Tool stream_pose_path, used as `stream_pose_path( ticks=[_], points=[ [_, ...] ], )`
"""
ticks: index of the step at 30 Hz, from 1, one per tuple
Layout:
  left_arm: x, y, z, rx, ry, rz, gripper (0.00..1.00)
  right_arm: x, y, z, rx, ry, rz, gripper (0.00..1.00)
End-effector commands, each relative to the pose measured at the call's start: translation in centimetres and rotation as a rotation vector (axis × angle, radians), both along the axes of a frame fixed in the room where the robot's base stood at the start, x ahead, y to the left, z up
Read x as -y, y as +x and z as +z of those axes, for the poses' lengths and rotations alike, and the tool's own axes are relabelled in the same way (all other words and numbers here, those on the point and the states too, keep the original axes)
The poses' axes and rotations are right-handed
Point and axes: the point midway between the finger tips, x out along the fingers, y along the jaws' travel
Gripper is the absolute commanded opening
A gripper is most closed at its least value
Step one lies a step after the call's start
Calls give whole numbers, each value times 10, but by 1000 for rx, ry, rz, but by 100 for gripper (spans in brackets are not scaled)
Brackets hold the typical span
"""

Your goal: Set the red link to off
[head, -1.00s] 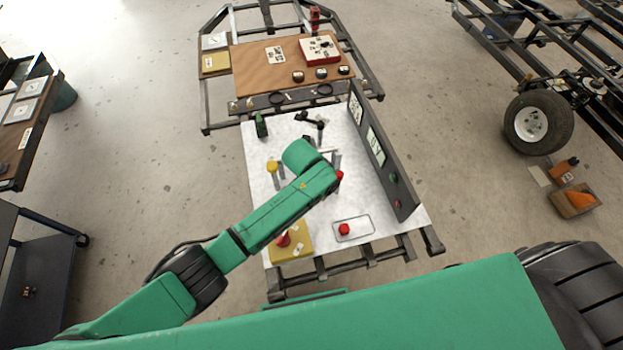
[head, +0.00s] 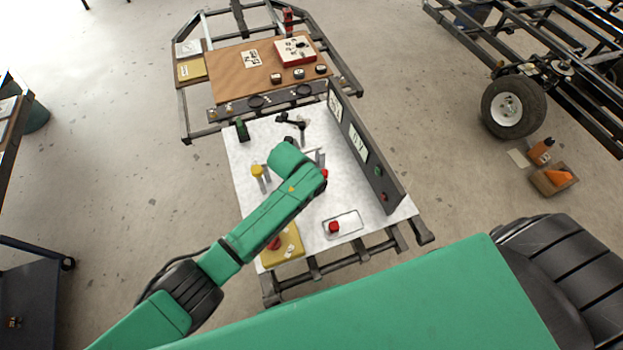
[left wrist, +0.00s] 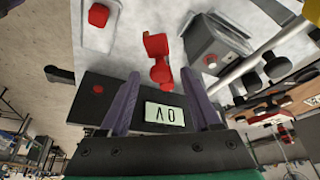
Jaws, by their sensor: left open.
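The red link (left wrist: 158,60) is a small red jointed piece near the fingertips in the left wrist view. In the head view only a bit of red (head: 324,174) shows beside my left arm, probably the same link. My left gripper (left wrist: 160,75) is open, with its two purple fingers apart and the link appearing between their tips. I cannot tell whether they touch it. In the head view my arm hides the gripper. A dark upright panel (head: 388,190) carries a display (left wrist: 165,114) that appears upside down in the left wrist view. My right gripper is not in view.
A red block (head: 334,227) lies in a shallow tray (head: 358,222) at the front of the white table. A yellow pad (head: 290,250) with a red piece is at front left. A yellow-topped post (head: 257,170) stands left of my arm. A grey housing (left wrist: 215,45) sits beside the link.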

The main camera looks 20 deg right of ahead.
Motion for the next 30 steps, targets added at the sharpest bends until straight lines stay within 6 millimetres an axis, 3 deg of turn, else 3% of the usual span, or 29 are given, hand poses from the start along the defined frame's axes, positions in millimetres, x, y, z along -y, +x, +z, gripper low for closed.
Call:
stream_pose_path(
  ticks=[5,15,19,23,30],
  points=[
    [-4,-3,14,0,-3,-1,64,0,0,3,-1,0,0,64],
    [-34,-22,98,3,-4,0,64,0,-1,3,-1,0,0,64],
    [-43,-27,123,3,-3,1,64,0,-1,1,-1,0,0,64],
    [-46,-30,134,1,-1,0,64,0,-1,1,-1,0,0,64],
    [-47,-30,135,1,-1,0,64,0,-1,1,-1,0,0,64]
  ],
)
